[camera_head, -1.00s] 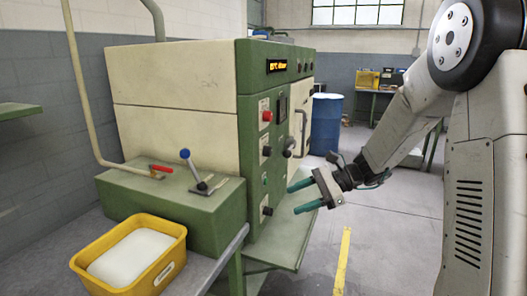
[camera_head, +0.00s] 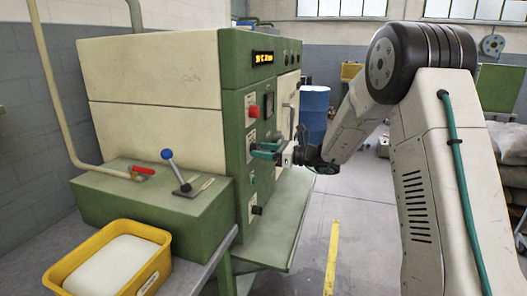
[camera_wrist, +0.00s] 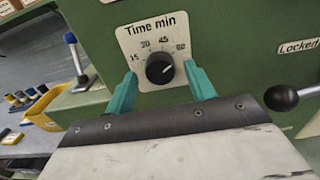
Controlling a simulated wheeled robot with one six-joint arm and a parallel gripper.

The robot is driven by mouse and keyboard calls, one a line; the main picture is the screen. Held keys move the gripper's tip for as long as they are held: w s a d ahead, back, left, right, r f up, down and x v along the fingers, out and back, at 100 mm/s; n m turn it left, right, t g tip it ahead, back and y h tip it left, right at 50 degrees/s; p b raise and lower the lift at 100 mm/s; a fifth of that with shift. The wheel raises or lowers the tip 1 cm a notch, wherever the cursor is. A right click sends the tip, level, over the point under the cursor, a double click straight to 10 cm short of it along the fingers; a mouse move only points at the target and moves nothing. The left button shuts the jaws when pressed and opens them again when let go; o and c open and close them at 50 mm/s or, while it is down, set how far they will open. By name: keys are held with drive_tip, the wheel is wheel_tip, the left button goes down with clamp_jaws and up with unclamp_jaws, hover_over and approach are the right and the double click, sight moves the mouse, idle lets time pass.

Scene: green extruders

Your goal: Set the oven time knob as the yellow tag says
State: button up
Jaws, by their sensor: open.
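The time knob (camera_wrist: 159,68) is black and round, on a white plate marked "Time min" (camera_wrist: 157,28) with 15, 30, 45 and 60 around it. Its pale mark seems to lie on the right side, roughly toward 60. My gripper (camera_wrist: 159,75) is open, with one teal finger to each side of the knob and a gap on both sides. In the head view my gripper (camera_head: 265,151) is at the front of the green and cream oven (camera_head: 155,75) and hides the knob. I see no clear yellow tag; a lit amber display (camera_head: 263,57) on the oven is too small to read surely.
A red button (camera_head: 253,111) is above my gripper and a black knob (camera_head: 257,210) below. A black-ended handle (camera_wrist: 281,98) by a "Locked" label is close to the right finger. A yellow bin (camera_head: 60,276) and blue-knobbed lever (camera_head: 177,170) are left.

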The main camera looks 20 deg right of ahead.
drive_tip(key=shift+w+a, duration=0.1)
drive_tip(key=shift+a, duration=0.1)
drive_tip(key=shift+c, duration=0.3)
drive_tip(key=c, duration=0.9)
